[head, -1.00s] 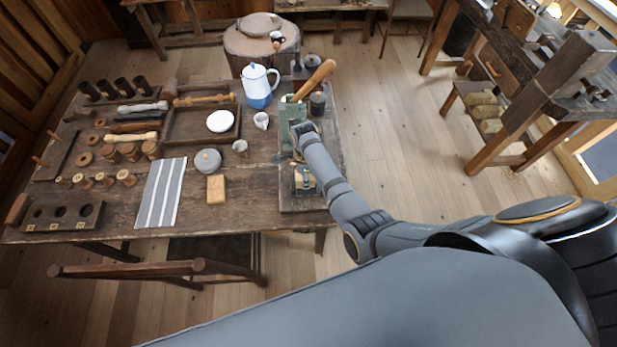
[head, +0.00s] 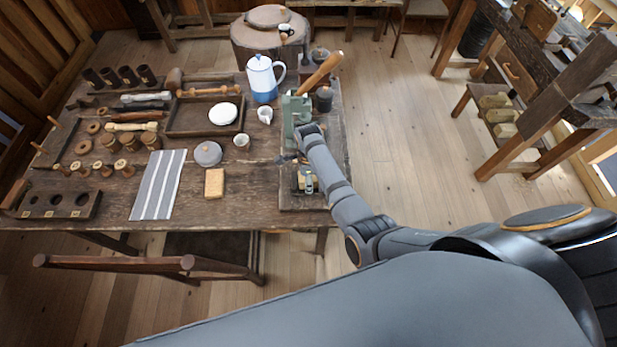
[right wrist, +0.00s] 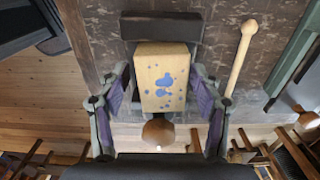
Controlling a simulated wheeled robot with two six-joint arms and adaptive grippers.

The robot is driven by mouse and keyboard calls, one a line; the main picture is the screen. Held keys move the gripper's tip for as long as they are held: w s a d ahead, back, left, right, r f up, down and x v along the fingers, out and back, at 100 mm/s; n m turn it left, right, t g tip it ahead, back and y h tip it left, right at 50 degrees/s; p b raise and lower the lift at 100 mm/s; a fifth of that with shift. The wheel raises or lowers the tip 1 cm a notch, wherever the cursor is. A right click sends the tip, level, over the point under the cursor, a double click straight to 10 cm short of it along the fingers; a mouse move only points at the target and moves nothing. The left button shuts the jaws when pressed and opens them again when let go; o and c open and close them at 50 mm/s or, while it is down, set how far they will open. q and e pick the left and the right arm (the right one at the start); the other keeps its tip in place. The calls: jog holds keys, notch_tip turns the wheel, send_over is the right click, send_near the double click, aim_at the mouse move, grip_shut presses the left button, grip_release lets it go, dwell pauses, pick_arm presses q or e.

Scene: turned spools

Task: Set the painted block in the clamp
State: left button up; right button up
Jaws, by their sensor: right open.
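The painted block (right wrist: 163,80), pale wood with blue blotches, lies between the two fingers of my right gripper (right wrist: 161,88) in the right wrist view. The fingers are open, with a gap on each side of the block. A dark bar (right wrist: 160,26), apparently a clamp jaw, adjoins the block's upper end. A round wooden knob (right wrist: 158,131) shows below its lower end. I cannot tell whether the block is held there. In the head view my right forearm reaches over the table's right end, where a small yellowish piece (head: 297,180) is partly hidden. My left gripper is not in view.
A green tool (head: 293,108) with a wooden handle (head: 321,72) stands just behind my right wrist. A wooden stick (right wrist: 241,56) lies right of the block. A tan box (head: 214,183), a striped cloth (head: 160,184) and a jug (head: 262,80) are on the table.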

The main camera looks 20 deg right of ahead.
notch_tip(320, 180, up, 10)
jog(key=p, duration=0.8)
jog(key=shift+p, duration=0.35)
jog(key=shift+r+b, duration=0.2)
jog(key=shift+b, duration=0.2)
jog(key=shift+a+r, duration=0.1)
jog(key=shift+r, duration=0.75)
